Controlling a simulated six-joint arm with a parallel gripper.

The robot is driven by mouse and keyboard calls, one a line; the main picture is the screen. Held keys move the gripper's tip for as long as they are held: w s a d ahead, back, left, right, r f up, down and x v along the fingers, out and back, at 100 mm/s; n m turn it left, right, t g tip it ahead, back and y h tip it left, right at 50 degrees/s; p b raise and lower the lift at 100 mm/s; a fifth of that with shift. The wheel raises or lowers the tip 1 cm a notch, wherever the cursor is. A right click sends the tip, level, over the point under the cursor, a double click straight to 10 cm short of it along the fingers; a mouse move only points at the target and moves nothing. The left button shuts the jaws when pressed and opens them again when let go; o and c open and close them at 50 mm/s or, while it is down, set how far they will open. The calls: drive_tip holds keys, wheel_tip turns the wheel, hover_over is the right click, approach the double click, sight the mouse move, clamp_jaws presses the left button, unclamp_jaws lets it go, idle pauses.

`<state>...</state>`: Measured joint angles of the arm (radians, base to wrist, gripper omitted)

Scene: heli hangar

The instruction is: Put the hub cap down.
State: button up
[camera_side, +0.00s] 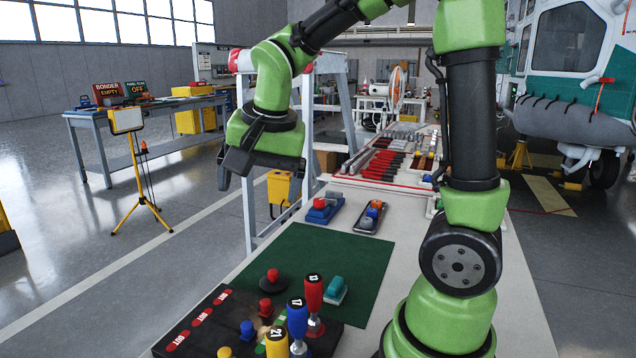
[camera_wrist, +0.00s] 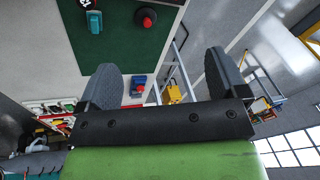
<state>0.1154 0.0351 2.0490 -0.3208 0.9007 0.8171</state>
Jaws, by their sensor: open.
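A round dark disc with a red knob, which looks like the hub cap (camera_side: 272,281), lies flat at the near left part of the green mat (camera_side: 335,250). It also shows near the top of the wrist view (camera_wrist: 146,18), on the mat (camera_wrist: 120,45). My gripper (camera_side: 232,172) is in the air, above and to the left of the disc in the side view. Its two dark fingers (camera_wrist: 162,65) are spread apart with nothing between them. The disc is clear of the fingers.
A black board (camera_side: 185,333) with red labels, coloured knobs and upright numbered handles (camera_side: 298,322) stands at the mat's near edge. A teal block (camera_side: 334,290) lies on the mat. Blue (camera_side: 323,210) and dark (camera_side: 370,217) trays stand beyond it. A grey ladder frame (camera_side: 250,215) stands left.

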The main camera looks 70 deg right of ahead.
drive_tip(key=s+a+r+n+t+y, duration=0.1)
drive_tip(key=s+a+r+n+t, duration=0.1)
drive_tip(key=s, duration=0.4)
drive_tip(key=s+a+r+n+t+y, duration=0.2)
drive_tip(key=s+a+n, duration=0.3)
drive_tip(key=s+n, duration=0.1)
drive_tip(key=shift+s+n, duration=0.15)
drive_tip(key=shift+n, duration=0.25)
